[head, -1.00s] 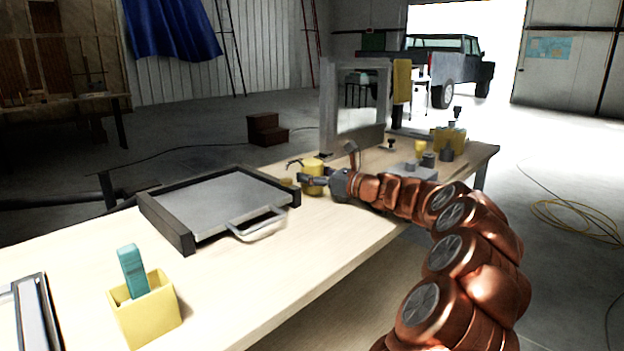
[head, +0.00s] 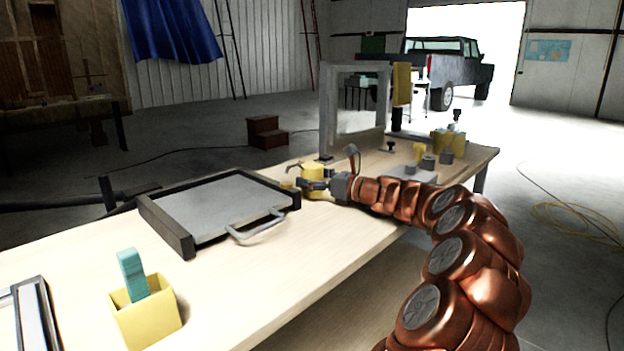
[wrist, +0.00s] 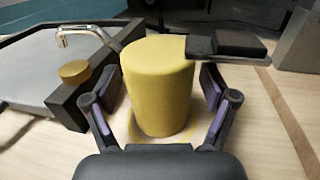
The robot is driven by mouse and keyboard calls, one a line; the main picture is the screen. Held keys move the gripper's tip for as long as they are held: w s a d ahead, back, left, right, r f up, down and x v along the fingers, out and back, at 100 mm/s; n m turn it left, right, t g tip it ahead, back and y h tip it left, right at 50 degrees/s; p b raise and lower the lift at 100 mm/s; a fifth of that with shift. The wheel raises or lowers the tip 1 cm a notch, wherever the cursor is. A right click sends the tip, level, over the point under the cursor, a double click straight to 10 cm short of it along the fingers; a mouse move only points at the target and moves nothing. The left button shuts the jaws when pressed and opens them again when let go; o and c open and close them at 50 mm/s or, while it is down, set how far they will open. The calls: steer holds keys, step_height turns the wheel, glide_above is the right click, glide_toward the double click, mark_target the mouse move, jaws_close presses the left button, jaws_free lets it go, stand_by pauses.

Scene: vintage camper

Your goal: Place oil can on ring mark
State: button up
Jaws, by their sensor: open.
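The yellow oil can (wrist: 160,88) stands upright on the workbench, its thin curved spout (wrist: 88,32) pointing left in the wrist view. In the head view the oil can (head: 313,169) is at the bench's middle, right of the flat tray. My gripper (wrist: 160,92) is open, with one finger on each side of the can's body. Gaps show between the fingers and the can. In the head view my gripper (head: 316,185) partly covers the can's lower part. A faint yellow ring mark (wrist: 138,139) shows on a pale patch at the can's base; the can hides most of it.
A grey tray with dark sides and a handle (head: 220,205) lies left of the can. A grey upright frame (head: 327,110) stands behind. Small yellow and grey parts (head: 428,160) are to the right.

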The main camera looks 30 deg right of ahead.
steer(key=shift+s+d+r, duration=0.1)
steer(key=shift+s+d, duration=0.05)
steer(key=shift+s, duration=0.15)
steer(key=p+v, duration=0.2)
steer(key=v, duration=0.9)
steer(key=shift+s, duration=0.2)
